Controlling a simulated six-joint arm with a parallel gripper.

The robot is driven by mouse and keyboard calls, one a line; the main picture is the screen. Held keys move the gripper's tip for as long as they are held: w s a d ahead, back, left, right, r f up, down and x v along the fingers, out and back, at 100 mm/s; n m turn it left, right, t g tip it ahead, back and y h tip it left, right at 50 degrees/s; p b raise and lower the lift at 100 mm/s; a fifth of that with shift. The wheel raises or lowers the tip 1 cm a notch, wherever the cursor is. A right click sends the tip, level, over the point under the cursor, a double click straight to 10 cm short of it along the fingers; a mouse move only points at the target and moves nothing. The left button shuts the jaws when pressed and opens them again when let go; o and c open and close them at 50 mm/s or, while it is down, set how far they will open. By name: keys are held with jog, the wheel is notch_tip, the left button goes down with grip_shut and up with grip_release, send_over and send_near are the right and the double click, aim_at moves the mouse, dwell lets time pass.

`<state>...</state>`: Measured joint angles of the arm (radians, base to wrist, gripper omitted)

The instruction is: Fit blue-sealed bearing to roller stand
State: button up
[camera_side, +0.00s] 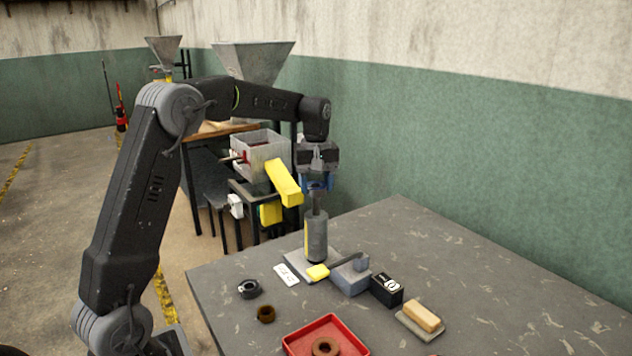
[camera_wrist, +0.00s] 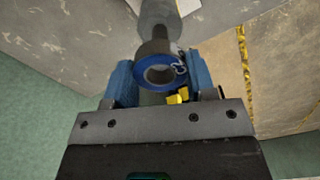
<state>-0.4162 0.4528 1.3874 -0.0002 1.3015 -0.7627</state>
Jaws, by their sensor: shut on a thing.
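The blue-sealed bearing (camera_wrist: 160,74) is a ring with a blue face, held between the blue fingers of my gripper (camera_wrist: 161,82) in the wrist view. My gripper (camera_side: 317,184) is shut on it, above the roller stand (camera_side: 316,238) in the side view. The stand has an upright grey roller with a thin shaft pointing up on a flat base. The shaft top reaches close to the fingers. In the wrist view the roller (camera_wrist: 158,14) lies beyond the bearing. The side view hides most of the bearing, so I cannot tell whether it touches the shaft.
A red tray (camera_side: 293,346) holds a brown ring (camera_side: 325,347). A dark bearing (camera_side: 249,289) and another brown ring (camera_side: 265,313) lie nearby. The table's right side is clear.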

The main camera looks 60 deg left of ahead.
aim_at(316, 194)
jog(key=shift+f, duration=1.45)
dwell(1.5)
jog(key=o, duration=1.1)
notch_tip(316, 194, up, 14)
jog(key=shift+f, duration=0.1)
dwell(0.4)
